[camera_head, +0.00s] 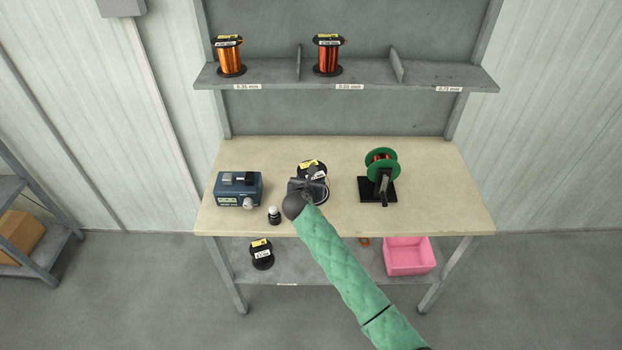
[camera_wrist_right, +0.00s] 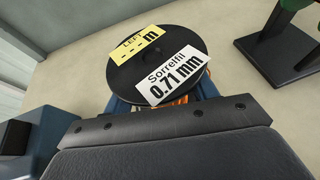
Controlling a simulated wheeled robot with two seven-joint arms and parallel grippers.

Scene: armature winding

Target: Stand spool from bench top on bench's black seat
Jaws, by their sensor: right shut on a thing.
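The spool (camera_head: 312,167) has a black top flange with a yellow label and a white one, and is at the middle of the bench top (camera_head: 235,145). In the right wrist view the spool (camera_wrist_right: 158,62) shows "Sorrefill 0.71 mm" and a little copper wire under the flange. My right gripper (camera_head: 309,186) is shut on the spool, below the flange, and hides its lower part. I cannot tell whether its base touches the bench. I cannot make out the black seat for certain. My left gripper is not in view.
A blue device (camera_head: 238,189) and a small black-and-white item (camera_head: 274,215) stand left. A green reel (camera_head: 381,165) on a black stand is right. Below are another spool (camera_head: 262,256) and a pink bin (camera_head: 408,256). Two spools stand on the upper shelf (camera_head: 270,75). The bench's right end is clear.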

